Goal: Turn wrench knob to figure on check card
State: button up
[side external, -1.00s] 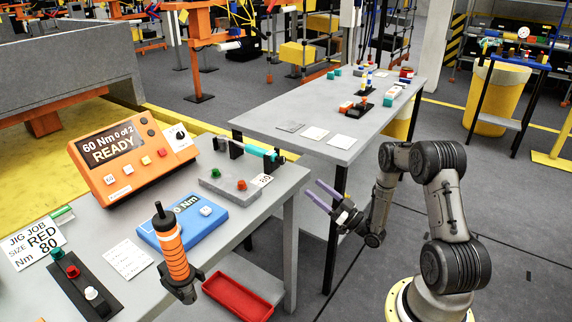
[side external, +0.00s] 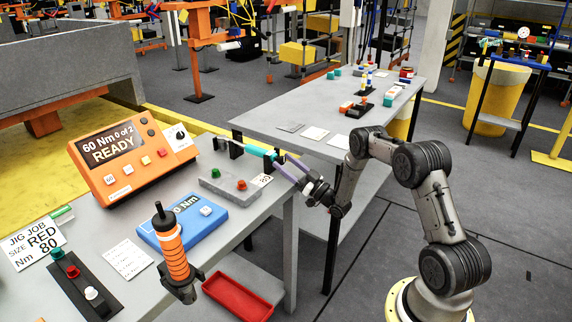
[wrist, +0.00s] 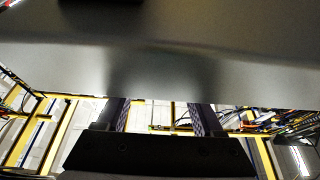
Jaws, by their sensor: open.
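The wrench (side external: 258,151) with a teal handle lies on black supports at the near table's far right corner. Its knob is not clearly distinguishable at the handle's right end. My gripper (side external: 283,165) is open, its two purple-grey fingers reaching left to that end; I cannot tell whether they touch it. A small white card (side external: 264,180) reading 80 lies just below. In the wrist view, both fingers (wrist: 160,118) are apart below a blurred grey surface; no wrench shows clearly.
An orange console (side external: 130,155) reads 60 Nm, 0 of 2, READY. A blue tester (side external: 185,226) and a grey button box (side external: 225,186) share the table. A job card (side external: 36,245) reads RED, 80 Nm. An orange-handled tool (side external: 174,250) stands at the front edge.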

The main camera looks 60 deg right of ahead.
grip_shut()
dwell(0.4)
